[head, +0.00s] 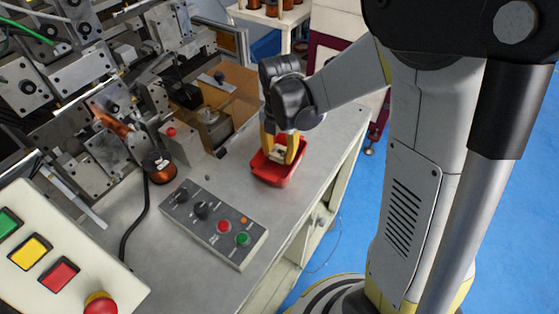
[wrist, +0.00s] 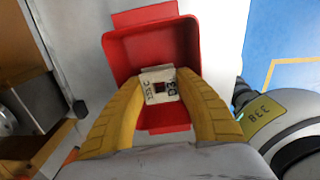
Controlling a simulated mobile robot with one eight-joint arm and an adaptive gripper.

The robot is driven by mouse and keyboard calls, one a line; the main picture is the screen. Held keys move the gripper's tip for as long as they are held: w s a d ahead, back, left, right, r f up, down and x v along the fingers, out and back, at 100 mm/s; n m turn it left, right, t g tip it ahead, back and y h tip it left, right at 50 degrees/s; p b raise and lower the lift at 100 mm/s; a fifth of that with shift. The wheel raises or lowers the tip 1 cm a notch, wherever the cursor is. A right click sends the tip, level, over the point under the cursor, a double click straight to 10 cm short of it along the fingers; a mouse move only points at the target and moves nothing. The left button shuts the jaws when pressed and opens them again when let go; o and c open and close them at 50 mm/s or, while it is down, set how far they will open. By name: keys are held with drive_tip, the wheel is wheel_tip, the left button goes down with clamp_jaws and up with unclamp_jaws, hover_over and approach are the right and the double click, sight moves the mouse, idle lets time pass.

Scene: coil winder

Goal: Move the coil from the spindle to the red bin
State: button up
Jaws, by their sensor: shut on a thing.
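The coil (head: 277,156) is a small pale block with dark lettering and a square dark centre; it also shows in the wrist view (wrist: 160,86). My gripper (head: 282,150) has its yellow fingers shut on the coil from both sides, as the wrist view (wrist: 161,88) shows. The red bin (head: 270,177) lies directly under the coil on the grey bench; its red walls surround the coil in the wrist view (wrist: 124,55). The coil is over or just within the bin's mouth; I cannot tell its height above the floor. I cannot make out the spindle clearly.
A control box (head: 212,222) with knobs and buttons sits left of the bin. The metal winding machine (head: 90,100) and a copper wire spool (head: 160,165) stand further left. A button panel (head: 55,255) is at front left. Blue floor lies right of the bench.

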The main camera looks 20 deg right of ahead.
sight(279, 165)
drive_tip(key=shift+f+b, duration=0.35)
drive_tip(key=shift+f, duration=1.1)
drive_tip(key=shift+f, duration=0.15)
drive_tip(key=o, duration=0.5)
